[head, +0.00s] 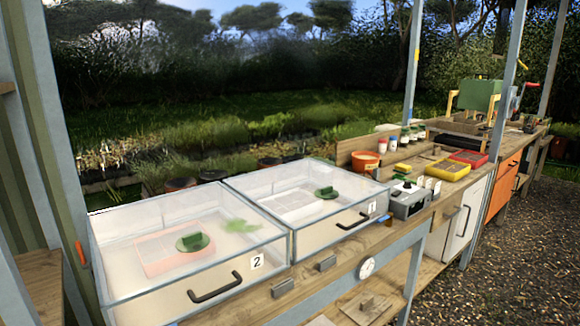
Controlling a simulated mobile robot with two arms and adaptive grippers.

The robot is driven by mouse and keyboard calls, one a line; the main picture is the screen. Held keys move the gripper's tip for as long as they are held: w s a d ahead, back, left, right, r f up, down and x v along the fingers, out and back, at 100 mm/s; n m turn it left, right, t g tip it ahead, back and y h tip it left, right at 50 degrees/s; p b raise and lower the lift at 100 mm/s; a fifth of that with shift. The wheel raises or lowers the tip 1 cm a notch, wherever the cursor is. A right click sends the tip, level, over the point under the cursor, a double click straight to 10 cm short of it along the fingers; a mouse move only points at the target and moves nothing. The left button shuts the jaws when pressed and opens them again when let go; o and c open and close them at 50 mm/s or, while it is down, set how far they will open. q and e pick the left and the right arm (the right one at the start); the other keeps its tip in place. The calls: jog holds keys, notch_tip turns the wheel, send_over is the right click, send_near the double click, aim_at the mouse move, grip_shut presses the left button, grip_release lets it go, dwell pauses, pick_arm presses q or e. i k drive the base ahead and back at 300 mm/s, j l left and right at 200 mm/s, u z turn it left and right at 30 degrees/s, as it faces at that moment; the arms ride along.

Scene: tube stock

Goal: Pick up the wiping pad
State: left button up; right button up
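No object in the head view can be told for certain as the wiping pad. A small yellow block (403,168) lies on the bench behind the grey box-shaped device (409,202); it could be a pad, but it is too small to tell. Neither of my grippers is in view.
Two clear-lidded boxes, marked 2 (257,262) and 1 (372,207), fill the bench's left part, with black handles in front. An orange pot (365,161), a yellow tray (446,170) and a red tray (468,158) stand further right. Gravel (510,260) lies clear at right.

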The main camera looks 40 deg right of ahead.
aim_at(404, 169)
jog(key=z, duration=1.9)
